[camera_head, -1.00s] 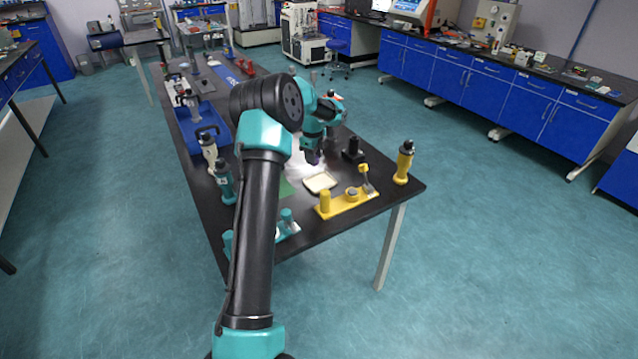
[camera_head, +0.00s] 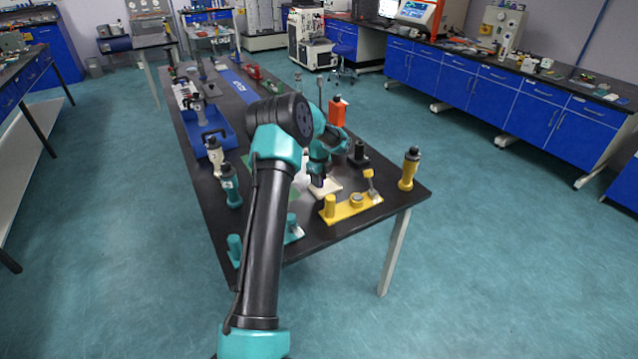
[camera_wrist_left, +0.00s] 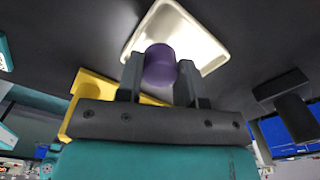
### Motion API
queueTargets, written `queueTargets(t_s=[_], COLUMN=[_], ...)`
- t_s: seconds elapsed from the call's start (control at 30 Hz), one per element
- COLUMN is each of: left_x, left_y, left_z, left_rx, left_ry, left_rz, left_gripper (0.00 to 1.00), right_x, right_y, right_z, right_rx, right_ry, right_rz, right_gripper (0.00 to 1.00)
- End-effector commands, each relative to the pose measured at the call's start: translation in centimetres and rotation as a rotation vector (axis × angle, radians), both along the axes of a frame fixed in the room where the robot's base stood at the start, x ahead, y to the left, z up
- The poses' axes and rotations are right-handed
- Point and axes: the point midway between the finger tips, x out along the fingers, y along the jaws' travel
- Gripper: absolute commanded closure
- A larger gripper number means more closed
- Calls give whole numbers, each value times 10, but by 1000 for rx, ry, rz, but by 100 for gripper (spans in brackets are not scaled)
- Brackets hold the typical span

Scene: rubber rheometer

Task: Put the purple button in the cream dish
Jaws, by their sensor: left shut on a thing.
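The purple button (camera_wrist_left: 160,66) is between the two fingers of my left gripper (camera_wrist_left: 160,78) in the left wrist view, and the gripper is shut on it. The cream dish (camera_wrist_left: 203,43) lies on the black table just beyond the button, which overlaps it in that view. In the head view my left gripper (camera_head: 318,186) is over the dish (camera_head: 332,191), pointing down, and partly covers it. The button cannot be made out in the head view. How high the button is above the dish is hard to tell. My right gripper is not in view.
A yellow fixture (camera_head: 350,206) stands close in front of the dish. A black device (camera_head: 358,154) stands behind it and a yellow bottle (camera_head: 409,168) to its right. Teal and white bottles (camera_head: 230,186) line the table's left side, near a blue tray (camera_head: 222,127).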

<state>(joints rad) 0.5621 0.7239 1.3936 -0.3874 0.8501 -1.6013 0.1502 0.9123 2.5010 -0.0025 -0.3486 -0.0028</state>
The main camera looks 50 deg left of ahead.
Motion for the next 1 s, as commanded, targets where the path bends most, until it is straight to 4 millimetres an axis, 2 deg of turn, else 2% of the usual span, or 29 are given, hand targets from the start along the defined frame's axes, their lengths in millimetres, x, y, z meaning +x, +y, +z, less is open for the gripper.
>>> queueTargets(t_s=[0.03,0.17,0.53,0.57,0.8,1.0], left_x=[0,0,0,0,0,0], left_y=[0,0,0,0,0,0], left_z=[-9,-19,-22,-22,-22,-22], left_rx=[-2,0,0,0,0,0], left_ry=[3,1,0,0,0,0], left_rz=[0,0,0,0,0,0], left_gripper=[100,100,100,65,42,40], right_x=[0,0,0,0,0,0], right_y=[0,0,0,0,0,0], right_z=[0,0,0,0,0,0], right_rx=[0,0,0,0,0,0], right_ry=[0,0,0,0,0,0], right_rz=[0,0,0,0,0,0], right_gripper=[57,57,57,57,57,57])
